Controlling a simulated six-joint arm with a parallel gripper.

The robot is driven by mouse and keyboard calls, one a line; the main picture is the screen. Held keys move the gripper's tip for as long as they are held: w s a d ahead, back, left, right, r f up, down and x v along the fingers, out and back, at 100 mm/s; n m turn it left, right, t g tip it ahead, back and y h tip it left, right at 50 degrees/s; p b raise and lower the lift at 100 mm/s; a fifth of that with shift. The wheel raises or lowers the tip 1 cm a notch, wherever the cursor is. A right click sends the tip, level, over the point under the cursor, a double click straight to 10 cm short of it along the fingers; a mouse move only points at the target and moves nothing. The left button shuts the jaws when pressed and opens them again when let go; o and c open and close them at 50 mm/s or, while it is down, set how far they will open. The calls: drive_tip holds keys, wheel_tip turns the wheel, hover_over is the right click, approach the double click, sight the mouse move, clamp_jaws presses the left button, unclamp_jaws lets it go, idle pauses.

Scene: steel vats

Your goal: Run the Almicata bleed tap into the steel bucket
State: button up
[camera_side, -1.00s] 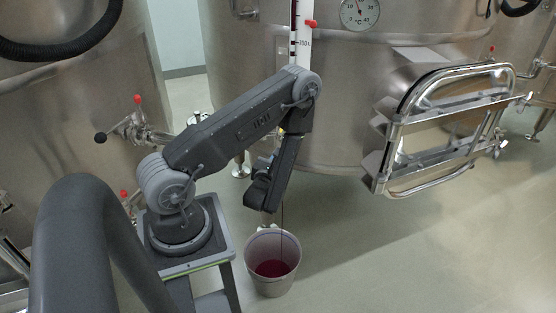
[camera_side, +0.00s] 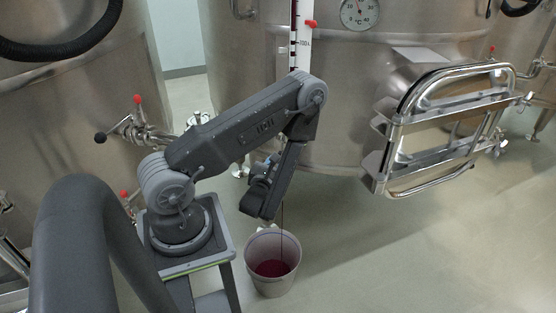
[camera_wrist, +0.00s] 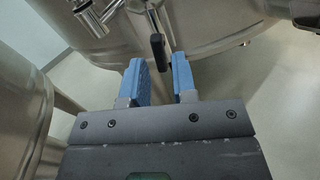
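The steel bucket (camera_side: 255,284) stands upright on the floor, with dark red liquid (camera_side: 272,268) in it. A thin dark red stream (camera_side: 282,225) falls into it from above. The tap's outlet is hidden behind my arm in the side view. In the wrist view a black handle (camera_wrist: 156,46) hangs below steel pipework (camera_wrist: 147,9) on the vat. My gripper (camera_wrist: 160,64) has two blue fingers, apart, with the lower end of the black handle showing between their tips. I cannot tell whether they touch it. In the side view my gripper is above the bucket, mostly hidden.
A large steel vat (camera_side: 345,130) stands behind, with a thermometer (camera_side: 359,12) and a level scale (camera_side: 304,42). An open hatch door (camera_side: 440,130) juts out at right. A second vat (camera_side: 70,120) with a red-knobbed valve (camera_side: 137,99) stands at left. The floor right of the bucket is clear.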

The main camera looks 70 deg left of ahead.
drive_tip(key=v, duration=0.6)
drive_tip(key=shift+s+d, duration=0.25)
drive_tip(key=shift+s, duration=0.05)
drive_tip(key=shift+r, duration=0.1)
drive_tip(key=s+d+r+n+g+y, duration=0.1)
drive_tip(key=s+r+n+g, duration=0.3)
drive_tip(key=r+n+g, duration=0.4)
drive_tip(key=s+r+n+g+y, duration=0.1)
drive_tip(key=s+r+n+g, duration=0.2)
drive_tip(key=r+n+g, duration=0.5)
drive_tip(key=w+d+r+n+t+h, duration=0.1)
drive_tip(key=d+r+n+t+h, duration=0.3)
drive_tip(key=d, duration=0.5)
drive_tip(key=w+d+r+n+t+h, duration=0.2)
drive_tip(key=d+r+n+t+h, duration=0.3)
drive_tip(key=d+h, duration=0.5)
wheel_tip(320, 180, up, 2)
drive_tip(key=n+h, duration=0.1)
drive_tip(key=n, duration=0.2)
drive_tip(key=shift+t, duration=0.3)
